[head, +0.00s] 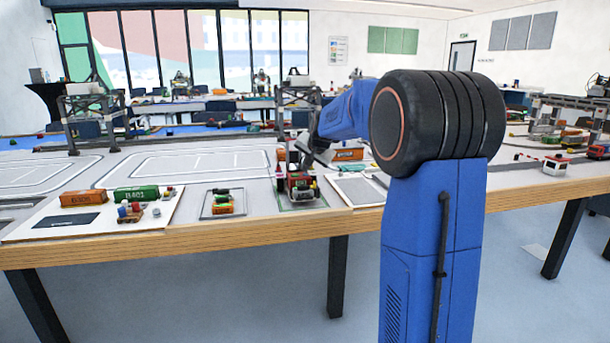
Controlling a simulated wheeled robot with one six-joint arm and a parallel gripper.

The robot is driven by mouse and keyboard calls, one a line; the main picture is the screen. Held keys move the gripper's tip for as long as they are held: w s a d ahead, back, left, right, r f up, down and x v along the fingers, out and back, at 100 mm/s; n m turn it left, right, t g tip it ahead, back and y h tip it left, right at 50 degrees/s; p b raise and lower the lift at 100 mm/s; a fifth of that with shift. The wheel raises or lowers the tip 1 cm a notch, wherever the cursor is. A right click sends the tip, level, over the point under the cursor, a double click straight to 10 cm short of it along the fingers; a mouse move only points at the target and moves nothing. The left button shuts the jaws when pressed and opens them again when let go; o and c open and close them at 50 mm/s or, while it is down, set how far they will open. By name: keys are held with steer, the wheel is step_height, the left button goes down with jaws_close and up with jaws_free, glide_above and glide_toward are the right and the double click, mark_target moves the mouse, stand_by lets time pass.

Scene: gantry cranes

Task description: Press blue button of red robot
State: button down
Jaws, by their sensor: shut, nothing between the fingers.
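A small red and dark machine (300,188), which looks like the red robot, stands on a pale board near the front edge of the table. My blue arm reaches out over the table. My gripper (306,163) is small and dark at its end, just above and behind the red machine. It is shut and empty. I cannot tell whether it touches the machine. I cannot make out a blue button; it is too small or hidden.
An orange container (83,198), a green container (136,194) and small coloured blocks (131,213) lie on the left board. A small orange and green model (222,203) sits left of the red machine. A gantry crane (93,118) stands behind. A white vehicle (555,165) is at right.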

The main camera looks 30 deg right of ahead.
steer(key=shift+f, duration=0.2)
stand_by(0.3)
steer(key=shift+r, duration=0.85)
step_height(320, 180, up, 6)
stand_by(0.7)
stand_by(0.3)
